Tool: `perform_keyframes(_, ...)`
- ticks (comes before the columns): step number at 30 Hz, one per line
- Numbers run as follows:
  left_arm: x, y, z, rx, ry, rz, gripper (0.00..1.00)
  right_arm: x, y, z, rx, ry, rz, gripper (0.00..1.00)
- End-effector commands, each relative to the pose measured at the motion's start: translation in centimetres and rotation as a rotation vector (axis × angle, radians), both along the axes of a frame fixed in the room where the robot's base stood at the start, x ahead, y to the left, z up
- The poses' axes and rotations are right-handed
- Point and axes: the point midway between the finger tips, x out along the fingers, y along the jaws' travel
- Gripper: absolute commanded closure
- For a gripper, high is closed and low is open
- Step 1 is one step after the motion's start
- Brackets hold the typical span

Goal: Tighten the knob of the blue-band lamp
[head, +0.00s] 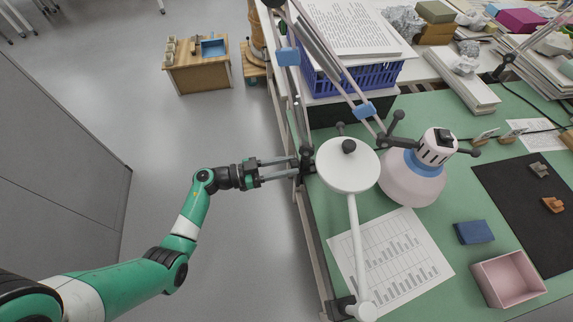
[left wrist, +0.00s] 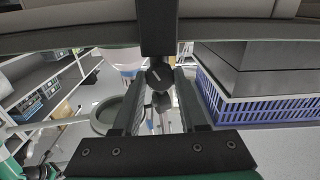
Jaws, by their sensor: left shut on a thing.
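The blue-band lamp has a pale pink shade (head: 408,188) with a blue band, and jointed arms with blue sleeves (head: 365,110). My left gripper (head: 303,165) reaches in from the left, at the table's left edge. It is shut on a dark knob, which shows between the fingers in the left wrist view (left wrist: 159,75) with a pale line on its face. The round white lamp head (head: 345,172) beside the gripper hides part of what lies behind it. My right gripper is not in view.
A printed sheet (head: 395,262), a blue block (head: 474,232) and a pink open box (head: 508,280) lie on the green table. A blue basket (head: 375,78) with papers stands behind the lamp. A black mat (head: 510,195) is at the right.

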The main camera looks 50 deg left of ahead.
Motion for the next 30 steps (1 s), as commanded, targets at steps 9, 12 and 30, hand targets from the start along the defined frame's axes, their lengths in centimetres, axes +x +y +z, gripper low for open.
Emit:
perform_keyframes(9, 0.0, 0.0, 0.1, 0.071, -0.038, 0.001, 1.0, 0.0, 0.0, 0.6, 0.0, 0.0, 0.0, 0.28)
perform_keyframes(12, 0.0, 0.0, 0.1, 0.124, -0.065, 0.001, 1.0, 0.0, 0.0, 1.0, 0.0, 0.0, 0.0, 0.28)
perform_keyframes(30, 0.0, 0.1, 0.0, 0.443, -0.233, 0.001, 1.0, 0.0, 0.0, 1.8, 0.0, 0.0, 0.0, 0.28)
